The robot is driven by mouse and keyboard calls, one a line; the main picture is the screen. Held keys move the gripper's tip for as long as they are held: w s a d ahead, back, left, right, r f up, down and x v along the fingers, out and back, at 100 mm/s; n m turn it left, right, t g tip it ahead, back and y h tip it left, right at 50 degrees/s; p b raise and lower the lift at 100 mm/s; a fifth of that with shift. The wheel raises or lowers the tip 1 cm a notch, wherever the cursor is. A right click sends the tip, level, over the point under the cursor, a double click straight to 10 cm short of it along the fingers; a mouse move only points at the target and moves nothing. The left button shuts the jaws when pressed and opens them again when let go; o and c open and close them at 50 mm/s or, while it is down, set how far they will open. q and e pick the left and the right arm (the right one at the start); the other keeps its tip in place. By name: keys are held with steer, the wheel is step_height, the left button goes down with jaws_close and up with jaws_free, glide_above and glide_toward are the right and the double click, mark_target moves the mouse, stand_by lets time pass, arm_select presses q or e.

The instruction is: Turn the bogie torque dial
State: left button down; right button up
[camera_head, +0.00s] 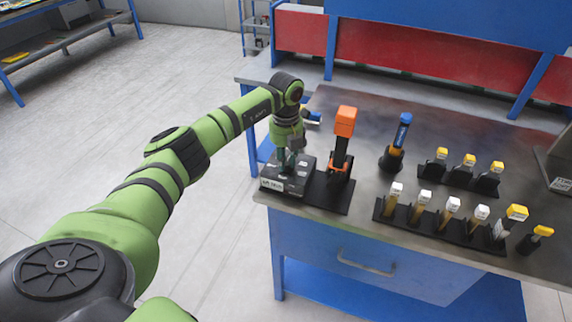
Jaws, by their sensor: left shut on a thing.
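A dark box (272,184) with pale labels sits at the left front corner of the workbench. My left gripper (289,158) points down at the top of this box. It is shut on a small part there, which I take to be the bogie torque dial. The fingers hide the dial, so its setting cannot be read. My right gripper is not in view.
An orange and black tool (345,122) stands upright on a black plate (326,196) just right of the box. A blue-handled tool (402,132) stands farther right. Two black racks (440,231) hold several white- and yellow-topped pieces. Bare bench (470,130) lies behind them.

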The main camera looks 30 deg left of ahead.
mark_target(287, 160)
arm_select(q)
steer(key=m+b, duration=0.2)
steer(key=m, duration=0.1)
steer(key=shift+f+m, duration=0.15)
steer(key=shift+m, duration=0.25)
steer(key=m+b, duration=0.1)
steer(key=m, duration=0.1)
steer(key=shift+w+m, duration=0.1)
steer(key=shift+m, duration=0.2)
steer(key=m+b, duration=0.1)
steer(key=m, duration=0.2)
steer(key=shift+w, duration=0.1)
steer(key=shift+m+b, duration=0.6)
steer(key=shift+m, duration=1)
steer(key=c, duration=1.1)
jaws_free()
steer(key=shift+r, duration=0.3)
step_height(287, 160, up, 12)
steer(key=shift+f, duration=0.15)
